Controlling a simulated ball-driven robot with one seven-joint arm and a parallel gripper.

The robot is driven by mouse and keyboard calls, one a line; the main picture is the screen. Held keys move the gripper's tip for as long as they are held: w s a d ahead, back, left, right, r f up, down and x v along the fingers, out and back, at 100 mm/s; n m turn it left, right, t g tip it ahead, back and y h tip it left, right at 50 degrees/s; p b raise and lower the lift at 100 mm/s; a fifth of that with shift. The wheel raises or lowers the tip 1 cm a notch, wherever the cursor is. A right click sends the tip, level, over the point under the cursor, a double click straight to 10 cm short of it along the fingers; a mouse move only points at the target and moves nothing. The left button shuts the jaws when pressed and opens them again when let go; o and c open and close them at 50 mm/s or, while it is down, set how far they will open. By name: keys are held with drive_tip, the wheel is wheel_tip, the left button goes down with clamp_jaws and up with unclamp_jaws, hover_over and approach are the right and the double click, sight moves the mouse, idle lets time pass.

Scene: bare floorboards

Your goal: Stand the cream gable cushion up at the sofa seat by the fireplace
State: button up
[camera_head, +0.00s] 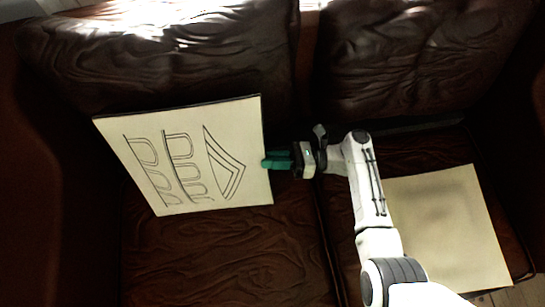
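The cream gable cushion (190,180) is a thin square panel with black line drawings of a gable and rows of arches. It is at the left sofa seat (230,255), tilted with its drawn face toward me and its top edge near the left backrest. The drawing lies on its side, the gable toward the right edge. My gripper (268,161) has green fingers close together at that right edge, and they appear shut on it. The far finger's contact and the cushion's back are hidden. I cannot tell whether its lower edge touches the seat.
A second plain cream panel (450,225) lies on the right seat, partly behind my arm. Dark brown leather backrests (400,60) rise behind both seats. A sofa arm (35,190) bounds the left side. The front of the left seat is clear. No fireplace shows.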

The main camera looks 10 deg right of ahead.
drive_tip(key=o, duration=0.5)
drive_tip(key=shift+f, duration=0.1)
drive_tip(key=d, duration=1)
drive_tip(key=shift+s+d+f, duration=0.35)
drive_tip(key=shift+s+f, duration=0.05)
